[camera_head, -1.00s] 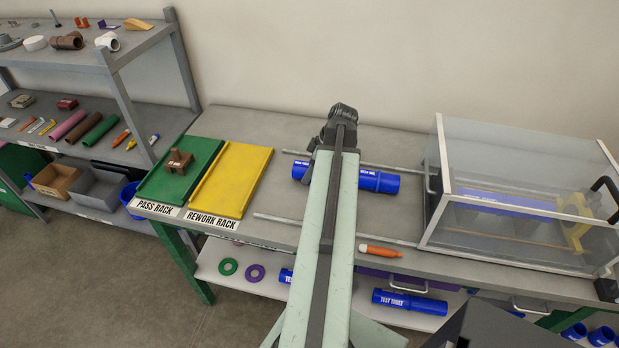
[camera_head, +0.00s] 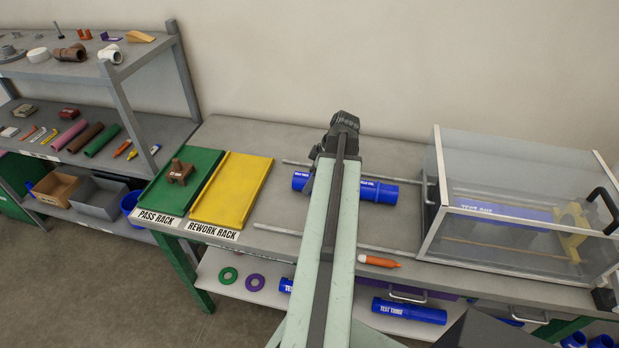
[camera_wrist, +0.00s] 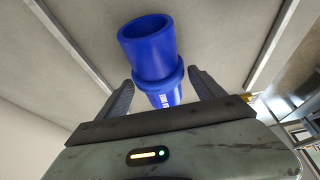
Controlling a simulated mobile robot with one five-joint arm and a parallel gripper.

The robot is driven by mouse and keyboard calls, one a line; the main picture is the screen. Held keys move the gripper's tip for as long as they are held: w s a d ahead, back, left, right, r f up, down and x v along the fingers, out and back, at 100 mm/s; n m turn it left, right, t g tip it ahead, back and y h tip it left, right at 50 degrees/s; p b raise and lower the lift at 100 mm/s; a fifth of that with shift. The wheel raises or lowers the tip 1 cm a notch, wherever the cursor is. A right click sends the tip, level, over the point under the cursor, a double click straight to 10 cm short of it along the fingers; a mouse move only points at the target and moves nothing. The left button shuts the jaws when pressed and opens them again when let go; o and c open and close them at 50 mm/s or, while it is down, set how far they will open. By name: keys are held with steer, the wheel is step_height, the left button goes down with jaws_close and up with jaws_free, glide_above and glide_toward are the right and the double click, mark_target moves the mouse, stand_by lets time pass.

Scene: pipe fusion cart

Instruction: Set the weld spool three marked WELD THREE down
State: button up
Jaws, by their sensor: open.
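A blue spool (camera_head: 375,191) lies on the bench top between two metal rails, partly hidden behind my arm in the head view. White lettering on it is too small to read for certain. In the wrist view the blue spool (camera_wrist: 152,52) lies between the two dark fingers of my gripper (camera_wrist: 160,95), with its collar near the fingertips. The fingers stand apart, with a visible gap on each side of the spool. In the head view my gripper (camera_head: 326,165) is at the far end of my arm, over the spool; its fingertips are mostly hidden.
A green pass rack (camera_head: 165,200) holding a brown part (camera_head: 180,172) and an empty yellow rework rack (camera_head: 232,190) lie left. A clear-walled enclosure (camera_head: 520,225) stands right. Metal rails (camera_head: 330,240) and an orange marker (camera_head: 378,262) lie nearby. Blue tubes, including TEST THREE (camera_head: 409,311), lie below.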

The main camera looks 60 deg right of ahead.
steer(key=p+v, duration=0.8)
steer(key=v, duration=0.2)
steer(key=shift+r, duration=0.25)
steer(key=shift+f, duration=0.1)
steer(key=w+a+f+m+g, duration=0.1)
steer(key=w+a+g, duration=0.2)
steer(key=w+a, duration=1.7)
steer(key=w+a+m, duration=0.1)
steer(key=w+a, duration=0.2)
steer(key=a, duration=1.3)
steer(key=w+a+m+g+h, duration=0.1)
steer(key=w+a, duration=0.2)
steer(key=a, duration=1.3)
steer(key=shift+f, duration=0.45)
